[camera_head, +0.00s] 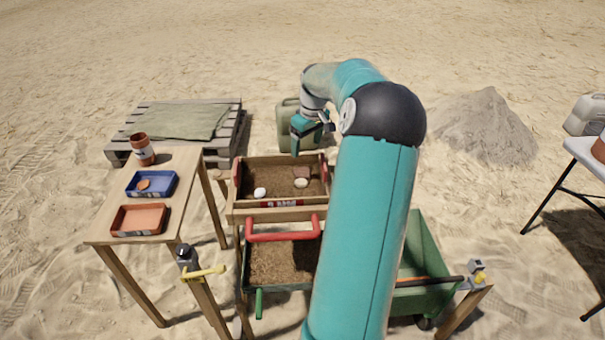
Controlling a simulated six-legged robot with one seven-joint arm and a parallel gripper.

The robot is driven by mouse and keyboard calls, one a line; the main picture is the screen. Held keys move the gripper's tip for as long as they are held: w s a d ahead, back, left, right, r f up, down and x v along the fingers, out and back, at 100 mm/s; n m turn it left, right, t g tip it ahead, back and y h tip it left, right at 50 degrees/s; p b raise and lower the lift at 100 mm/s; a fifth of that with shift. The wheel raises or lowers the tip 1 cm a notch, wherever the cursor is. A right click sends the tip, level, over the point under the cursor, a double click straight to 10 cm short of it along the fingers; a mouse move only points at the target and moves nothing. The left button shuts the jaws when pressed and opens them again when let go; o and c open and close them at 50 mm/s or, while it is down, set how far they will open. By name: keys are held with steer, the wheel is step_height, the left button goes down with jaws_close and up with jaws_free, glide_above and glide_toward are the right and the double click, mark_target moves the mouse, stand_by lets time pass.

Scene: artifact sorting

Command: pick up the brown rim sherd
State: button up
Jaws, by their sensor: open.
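A reddish-brown piece (302,172), which looks like the brown rim sherd, lies on the soil in the upper wooden sieve box (268,206), toward its right side. A pale stone-like piece (301,183) lies just in front of it. A white round piece (260,193) lies farther left in the same box. My gripper (310,138) is open and empty, above the far part of the box and apart from the sherd. The sherd's rim shape is too small to make out. My arm crosses the box's right side.
A wooden table (180,180) at left holds a blue tray (165,193) with an orange-brown piece (143,184), an orange tray (138,220) and a brown pot (142,150). A green jerrycan (286,125) stands behind the box. A green wheelbarrow (425,250) sits below.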

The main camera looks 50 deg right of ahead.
glide_above(303, 172)
steer(key=f, duration=0.4)
steer(key=shift+s+f, duration=0.4)
steer(key=f, duration=0.5)
steer(key=shift+w+f, duration=0.1)
steer(key=shift+w, duration=0.1)
steer(key=c, duration=0.7)
